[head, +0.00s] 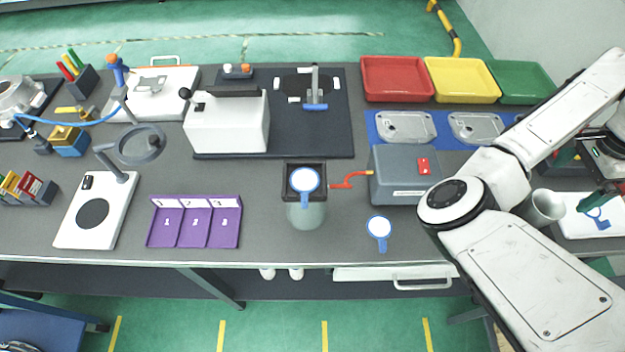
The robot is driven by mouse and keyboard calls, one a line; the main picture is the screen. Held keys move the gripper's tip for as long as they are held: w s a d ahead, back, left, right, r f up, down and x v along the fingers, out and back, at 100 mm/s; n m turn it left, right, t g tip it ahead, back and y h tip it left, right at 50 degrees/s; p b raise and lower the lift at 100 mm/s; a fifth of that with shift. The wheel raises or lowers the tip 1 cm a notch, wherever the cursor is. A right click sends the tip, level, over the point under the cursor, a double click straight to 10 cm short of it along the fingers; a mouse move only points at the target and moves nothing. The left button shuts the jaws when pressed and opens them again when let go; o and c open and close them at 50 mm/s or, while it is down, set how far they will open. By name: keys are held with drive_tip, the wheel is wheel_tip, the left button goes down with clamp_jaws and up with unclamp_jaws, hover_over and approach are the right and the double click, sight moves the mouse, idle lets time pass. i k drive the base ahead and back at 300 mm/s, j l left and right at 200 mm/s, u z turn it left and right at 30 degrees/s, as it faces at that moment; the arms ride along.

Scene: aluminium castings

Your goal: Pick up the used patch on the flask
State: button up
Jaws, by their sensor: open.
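A round white patch with a blue rim and a short blue tab (304,180) lies at the black square frame (289,168) in the middle of the bench. The pale, see-through flask (306,216) shows just below this frame; I cannot tell exactly how the patch touches it. A similar patch (379,227) lies flat on the bench to the right, near the front edge. My gripper (585,178) is at the far right, well away from both patches, with its dark green fingers apart. It is partly hidden by my arm.
A grey box with a red crank (403,173) stands right of the flask. A purple three-part tray (194,222) is to the left. Red (397,80), yellow (462,81) and green bins stand at the back. A white cup (543,207) is beside my arm.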

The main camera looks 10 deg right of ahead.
sight(303, 181)
drive_tip(key=k+j, duration=0.1)
drive_tip(key=j, duration=0.7)
drive_tip(key=j+u, duration=0.1)
drive_tip(key=j, duration=0.75)
